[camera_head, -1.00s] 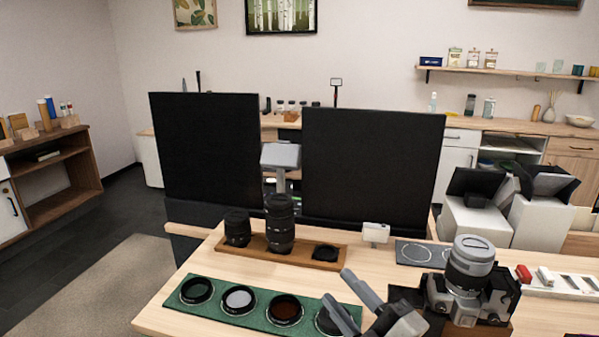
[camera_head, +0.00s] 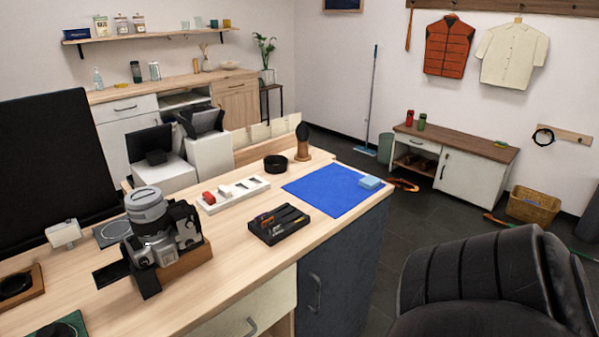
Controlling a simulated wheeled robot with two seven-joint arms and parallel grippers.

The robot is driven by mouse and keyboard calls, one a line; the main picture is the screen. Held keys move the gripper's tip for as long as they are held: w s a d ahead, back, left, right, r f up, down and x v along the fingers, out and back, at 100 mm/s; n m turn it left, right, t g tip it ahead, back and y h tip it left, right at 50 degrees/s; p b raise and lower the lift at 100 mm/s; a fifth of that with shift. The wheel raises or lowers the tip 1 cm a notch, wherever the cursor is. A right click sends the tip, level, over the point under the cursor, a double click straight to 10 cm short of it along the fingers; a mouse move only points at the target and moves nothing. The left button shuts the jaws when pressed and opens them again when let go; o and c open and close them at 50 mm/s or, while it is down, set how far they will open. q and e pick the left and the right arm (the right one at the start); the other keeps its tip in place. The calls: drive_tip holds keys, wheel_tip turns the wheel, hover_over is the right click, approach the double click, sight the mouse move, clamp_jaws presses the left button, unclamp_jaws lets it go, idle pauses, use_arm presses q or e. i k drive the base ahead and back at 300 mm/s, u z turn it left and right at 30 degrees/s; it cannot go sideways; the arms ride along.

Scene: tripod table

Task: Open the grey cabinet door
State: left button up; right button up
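A dark blue-grey cabinet door (camera_head: 350,262) is at the front right end of the wooden desk, below the desktop. Its upright bar handle (camera_head: 314,291) is near the door's left edge. The door looks shut, flush with the desk front. Neither of my grippers is in view.
A black padded chair (camera_head: 480,285) stands right of the door, close to it. A cream drawer (camera_head: 245,312) is left of the door. The desktop (camera_head: 225,235) holds a camera (camera_head: 160,238), a black tray (camera_head: 279,224) and a blue mat (camera_head: 325,190). Dark floor shows beyond.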

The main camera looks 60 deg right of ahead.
sight(335, 280)
drive_tip(key=z, duration=0.3)
drive_tip(key=k, duration=0.9)
drive_tip(key=z, duration=0.8)
drive_tip(key=i, duration=0.85)
